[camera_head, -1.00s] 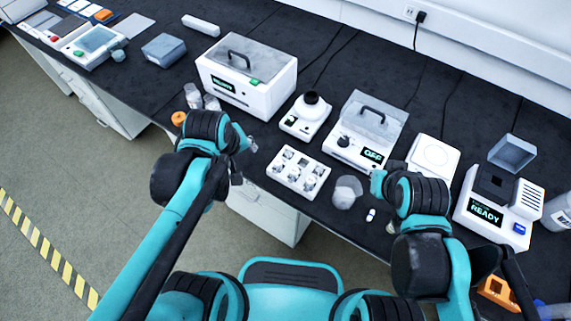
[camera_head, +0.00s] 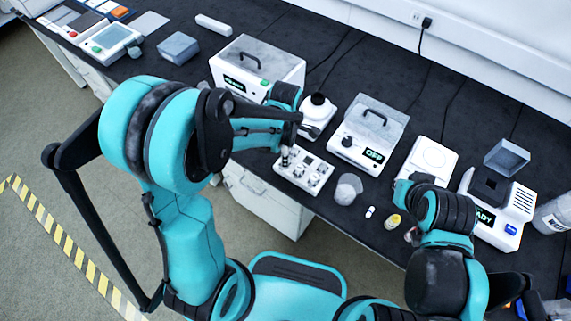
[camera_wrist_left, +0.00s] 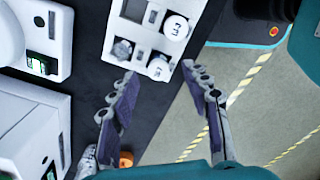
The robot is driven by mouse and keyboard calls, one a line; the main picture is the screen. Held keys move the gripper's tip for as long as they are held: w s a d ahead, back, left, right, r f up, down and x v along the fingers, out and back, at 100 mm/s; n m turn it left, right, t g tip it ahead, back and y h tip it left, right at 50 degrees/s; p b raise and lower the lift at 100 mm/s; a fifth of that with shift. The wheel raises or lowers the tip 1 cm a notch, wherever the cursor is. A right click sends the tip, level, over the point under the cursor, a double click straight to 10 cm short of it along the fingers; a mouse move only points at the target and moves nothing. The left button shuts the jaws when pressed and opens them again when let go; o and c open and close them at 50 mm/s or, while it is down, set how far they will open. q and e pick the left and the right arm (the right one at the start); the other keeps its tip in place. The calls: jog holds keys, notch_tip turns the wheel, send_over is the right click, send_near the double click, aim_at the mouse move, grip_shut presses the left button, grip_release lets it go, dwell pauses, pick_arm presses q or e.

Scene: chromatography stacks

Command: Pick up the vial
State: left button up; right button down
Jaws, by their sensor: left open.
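Several small vials with white caps stand in a white rack (camera_head: 318,182) on the dark bench. In the left wrist view, the rack (camera_wrist_left: 150,42) shows at the top, with a marked vial cap (camera_wrist_left: 176,27) and a second cap (camera_wrist_left: 158,68) at its near edge. My left gripper (camera_wrist_left: 160,76) is open and empty. Its fingertips lie at the rack's near edge, on either side of the second cap in the picture; I cannot tell how high above it they are.
A cylindrical cup (camera_head: 348,190), small white pieces (camera_head: 370,212) and a yellow-topped container (camera_head: 393,221) are right of the rack. Behind it stand a lidded READY box (camera_head: 275,62) and an OFF machine (camera_head: 366,135). An orange item (camera_wrist_left: 126,159) lies near the bench edge.

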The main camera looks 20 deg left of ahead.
pick_arm(q)
notch_tip(320, 180, down, 4)
jog(key=shift+w+f+b, duration=0.15)
jog(key=shift+f+b, duration=0.1)
jog(key=shift+b, duration=0.75)
jog(key=shift+r, duration=0.15)
jog(key=c, duration=1.1)
